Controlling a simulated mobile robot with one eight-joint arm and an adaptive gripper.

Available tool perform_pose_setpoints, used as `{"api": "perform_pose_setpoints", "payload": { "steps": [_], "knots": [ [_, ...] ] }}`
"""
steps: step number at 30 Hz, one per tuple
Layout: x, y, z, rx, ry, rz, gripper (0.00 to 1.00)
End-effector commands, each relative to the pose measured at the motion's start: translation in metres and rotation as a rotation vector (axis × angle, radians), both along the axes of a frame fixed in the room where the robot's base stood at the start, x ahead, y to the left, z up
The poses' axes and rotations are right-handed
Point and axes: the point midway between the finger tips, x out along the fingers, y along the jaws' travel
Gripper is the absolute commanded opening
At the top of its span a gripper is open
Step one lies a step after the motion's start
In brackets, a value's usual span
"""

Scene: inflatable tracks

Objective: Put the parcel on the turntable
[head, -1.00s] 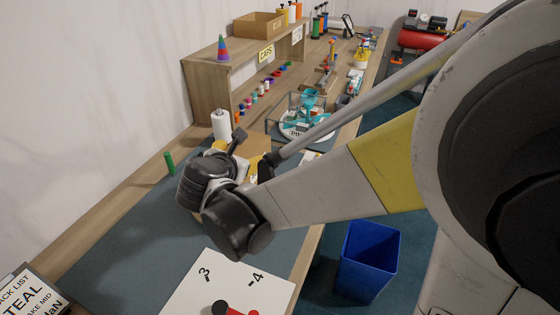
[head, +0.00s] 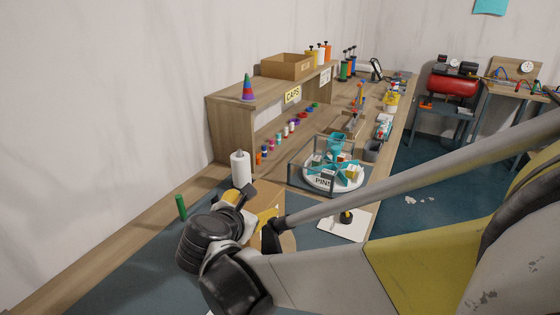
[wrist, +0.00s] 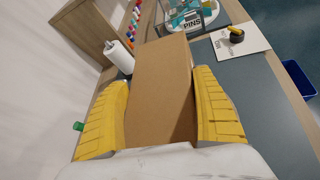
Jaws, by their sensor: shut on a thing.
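The parcel is a plain brown cardboard box (wrist: 160,90), which also shows in the head view (head: 266,194), partly hidden by my wrist. My gripper (wrist: 162,82) is shut on it, with one yellow ribbed finger along each side. In the head view my gripper (head: 262,218) is at the bench, short of the round tray.
A paper roll (head: 240,169) and a green cylinder (head: 181,207) stand left of the parcel. A white board with a black knob (head: 346,223) lies to the right. A wooden shelf (head: 230,128) runs along the wall. A blue bin (wrist: 299,78) stands off the bench.

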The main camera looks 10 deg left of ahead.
Motion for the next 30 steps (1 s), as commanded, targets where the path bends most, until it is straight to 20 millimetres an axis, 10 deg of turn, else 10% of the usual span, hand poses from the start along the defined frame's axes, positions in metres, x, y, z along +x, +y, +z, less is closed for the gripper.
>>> {"api": "perform_pose_setpoints", "payload": {
  "steps": [7,30],
  "knots": [
    [0.005,0.031,-0.019,0.0,-0.002,0.0,0.37],
    [0.005,0.032,-0.063,0.0,-0.002,0.0,0.37]
  ]
}}
